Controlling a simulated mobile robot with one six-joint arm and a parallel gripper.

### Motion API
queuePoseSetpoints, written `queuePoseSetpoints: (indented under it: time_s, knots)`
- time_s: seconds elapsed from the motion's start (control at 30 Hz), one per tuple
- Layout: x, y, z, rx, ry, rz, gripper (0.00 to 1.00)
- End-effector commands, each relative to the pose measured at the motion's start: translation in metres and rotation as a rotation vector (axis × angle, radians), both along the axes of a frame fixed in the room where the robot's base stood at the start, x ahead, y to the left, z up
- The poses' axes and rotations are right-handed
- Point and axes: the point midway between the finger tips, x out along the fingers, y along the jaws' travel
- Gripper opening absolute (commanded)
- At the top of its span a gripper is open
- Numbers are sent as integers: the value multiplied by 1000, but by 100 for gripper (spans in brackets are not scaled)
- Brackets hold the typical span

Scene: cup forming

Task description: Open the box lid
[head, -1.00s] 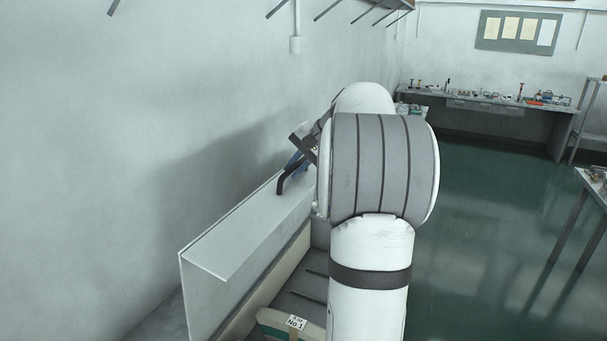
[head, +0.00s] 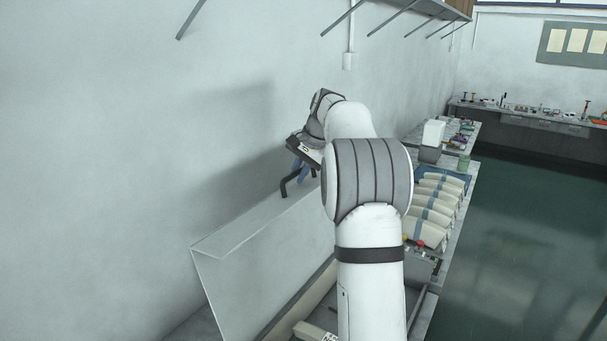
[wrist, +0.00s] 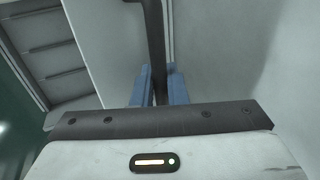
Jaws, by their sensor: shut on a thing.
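The box lid (head: 262,262) is a pale grey panel, raised and tilted steeply on the wall side of the box. The box (head: 286,306) shows a cream rim below it and is partly hidden by my arm. A dark bent handle (head: 284,189) stands on the lid's upper part. My gripper (head: 299,174) is at this handle, with its blue fingers partly hidden. In the wrist view, the blue fingertips (wrist: 158,82) are closed around the dark handle (wrist: 156,40).
The white wall (head: 130,150) is close behind the lid. To the right of my arm, a bench holds several cream curved pieces with blue bands (head: 432,216). The green floor (head: 530,230) at the right is clear.

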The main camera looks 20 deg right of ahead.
Motion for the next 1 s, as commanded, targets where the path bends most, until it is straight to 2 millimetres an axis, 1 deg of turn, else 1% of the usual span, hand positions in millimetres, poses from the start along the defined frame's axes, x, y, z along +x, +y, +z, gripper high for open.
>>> queuePoseSetpoints:
  time_s: [0.37,0.4,0.6,0.87,1.0]
  knots:
    - [2,2,1,-4,0,4,0]
    - [2,2,1,-5,0,5,15]
    - [2,4,0,-3,0,6,30]
    - [2,4,1,-2,1,7,30]
    - [-3,1,14,-3,-2,6,30]
